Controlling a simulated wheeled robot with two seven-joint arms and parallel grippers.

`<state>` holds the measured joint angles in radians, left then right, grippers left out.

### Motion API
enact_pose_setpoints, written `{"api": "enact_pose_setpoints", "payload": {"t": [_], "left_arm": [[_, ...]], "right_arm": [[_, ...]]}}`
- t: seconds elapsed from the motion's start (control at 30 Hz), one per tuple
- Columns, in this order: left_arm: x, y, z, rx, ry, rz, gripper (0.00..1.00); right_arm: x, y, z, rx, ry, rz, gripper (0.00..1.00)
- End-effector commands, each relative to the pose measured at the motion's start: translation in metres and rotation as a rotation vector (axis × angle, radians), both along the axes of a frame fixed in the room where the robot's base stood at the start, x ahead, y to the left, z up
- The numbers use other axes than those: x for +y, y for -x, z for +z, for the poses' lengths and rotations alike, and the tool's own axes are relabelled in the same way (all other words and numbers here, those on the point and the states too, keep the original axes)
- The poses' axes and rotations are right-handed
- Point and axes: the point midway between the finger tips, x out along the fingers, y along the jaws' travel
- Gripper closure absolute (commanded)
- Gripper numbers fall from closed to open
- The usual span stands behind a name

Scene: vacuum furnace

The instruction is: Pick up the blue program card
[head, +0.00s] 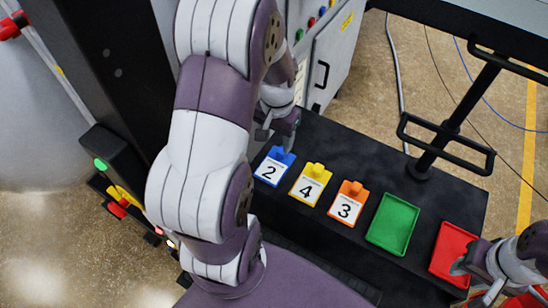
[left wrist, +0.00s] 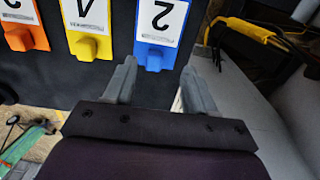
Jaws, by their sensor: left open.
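The blue program card (head: 268,172), marked 2, lies at the left end of a row on the black table. My left gripper (head: 284,142) is just above and behind it in the head view, with its fingertips partly hidden. In the left wrist view the blue card (left wrist: 160,30) shows its raised blue tab between the tips of my left gripper (left wrist: 159,67). The left fingers are apart and hold nothing. My right gripper (head: 468,272) is at the lower right, by the red tray; its finger opening is unclear.
A yellow card (head: 310,185) marked 4 and an orange card (head: 348,204) marked 3 lie to the right of the blue one. A green tray (head: 393,224) and a red tray (head: 453,253) follow. A black handle stand (head: 447,135) rises behind the green tray.

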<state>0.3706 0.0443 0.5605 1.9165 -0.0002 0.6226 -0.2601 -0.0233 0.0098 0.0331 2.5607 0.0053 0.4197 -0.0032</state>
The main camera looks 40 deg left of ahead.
Motion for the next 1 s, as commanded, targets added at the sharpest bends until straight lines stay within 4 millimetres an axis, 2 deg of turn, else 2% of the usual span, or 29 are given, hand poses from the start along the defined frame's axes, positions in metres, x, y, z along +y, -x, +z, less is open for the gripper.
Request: {"api": "enact_pose_setpoints", "payload": {"t": [0.23,0.37,0.6,0.67,0.7,0.77,0.8,1.0], "left_arm": [[0.000,-0.001,-0.034,0.005,0.002,0.000,0.45],[0.000,-0.002,-0.055,0.000,0.000,0.000,0.45],[0.000,-0.003,-0.060,-0.002,-0.001,0.000,0.45],[0.000,-0.003,-0.060,-0.002,-0.001,0.000,0.61],[0.000,-0.003,-0.060,-0.002,-0.001,0.000,0.74],[0.000,-0.003,-0.060,-0.002,-0.001,0.000,0.94],[0.000,-0.003,-0.060,-0.002,-0.001,0.000,1.00],[0.000,-0.003,-0.060,-0.002,-0.001,0.001,1.00]], "right_arm": [[0.000,0.000,0.018,0.000,0.000,0.000,0.63],[0.000,0.000,0.020,0.000,0.000,0.000,0.63],[0.000,0.000,0.019,0.000,0.000,0.000,0.63],[0.000,0.000,0.019,0.000,0.000,0.000,0.63],[0.000,0.000,0.019,0.000,0.000,0.000,0.63],[0.000,0.000,0.019,0.000,0.000,0.000,0.63],[0.000,0.000,0.019,0.000,0.000,0.000,0.63],[0.000,0.000,0.019,0.000,0.000,0.000,0.63]]}}
